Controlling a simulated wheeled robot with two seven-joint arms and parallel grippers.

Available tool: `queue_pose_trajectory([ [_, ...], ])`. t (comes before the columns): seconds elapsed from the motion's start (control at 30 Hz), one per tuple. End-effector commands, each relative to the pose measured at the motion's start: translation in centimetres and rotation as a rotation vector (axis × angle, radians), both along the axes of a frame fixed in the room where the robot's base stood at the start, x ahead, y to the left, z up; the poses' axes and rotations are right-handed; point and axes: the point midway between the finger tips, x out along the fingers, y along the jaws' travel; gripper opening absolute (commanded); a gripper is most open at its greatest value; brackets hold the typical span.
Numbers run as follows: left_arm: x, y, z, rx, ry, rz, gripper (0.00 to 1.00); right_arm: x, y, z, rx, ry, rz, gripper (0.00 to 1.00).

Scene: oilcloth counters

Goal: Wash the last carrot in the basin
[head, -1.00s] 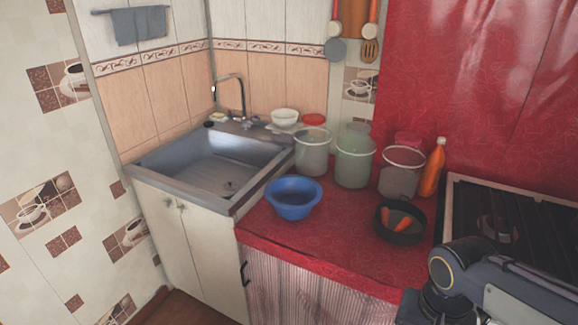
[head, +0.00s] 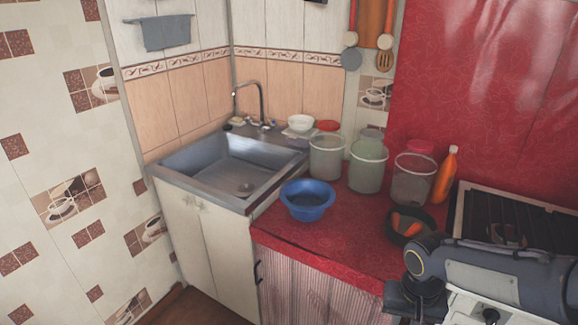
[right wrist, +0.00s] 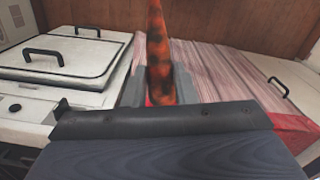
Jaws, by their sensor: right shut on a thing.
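The carrot (right wrist: 158,50), orange with dark dirty patches, stands up between the fingers of my right gripper (right wrist: 159,88) in the right wrist view. The gripper is shut on it. In the head view my right arm is at the lower right, and the carrot cannot be made out there. The blue basin (head: 308,205) sits on the red counter right of the sink, to the left of my right arm. A dark pan (head: 428,218) near the stove holds orange carrots (head: 407,226). My left gripper is not in view.
Several clear buckets (head: 367,168) stand behind the basin and pan, with an orange bottle (head: 445,175) beside them. The metal sink (head: 225,172) is at the left. The stove (head: 515,215) is at the right. Red counter (head: 345,232) is bare between basin and pan.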

Motion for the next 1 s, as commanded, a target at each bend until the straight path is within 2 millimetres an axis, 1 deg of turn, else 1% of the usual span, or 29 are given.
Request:
queue_pose_trajectory([
  [0.03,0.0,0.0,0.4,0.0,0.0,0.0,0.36,1.2,0.5,-0.9,0.002,0.008,0.041,0.03],
  [0.1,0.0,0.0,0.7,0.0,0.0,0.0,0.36,3.0,1.2,-2.5,0.005,0.01,0.105,0.03],
  [0.2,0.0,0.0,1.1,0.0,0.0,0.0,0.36,5.2,2.2,-4.8,0.009,0.008,0.189,0.03],
  [0.3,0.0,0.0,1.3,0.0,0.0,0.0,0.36,6.7,3.1,-6.7,0.014,0.007,0.251,0.03],
  [0.4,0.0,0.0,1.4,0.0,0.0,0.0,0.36,7.5,3.7,-8.0,0.018,0.005,0.291,0.03],
  [0.57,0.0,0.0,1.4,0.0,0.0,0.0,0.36,8.0,4.1,-8.8,0.021,0.003,0.316,0.03],
  [1.0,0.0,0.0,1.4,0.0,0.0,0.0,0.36,8.0,4.1,-8.8,0.02,0.002,0.315,0.03],
])
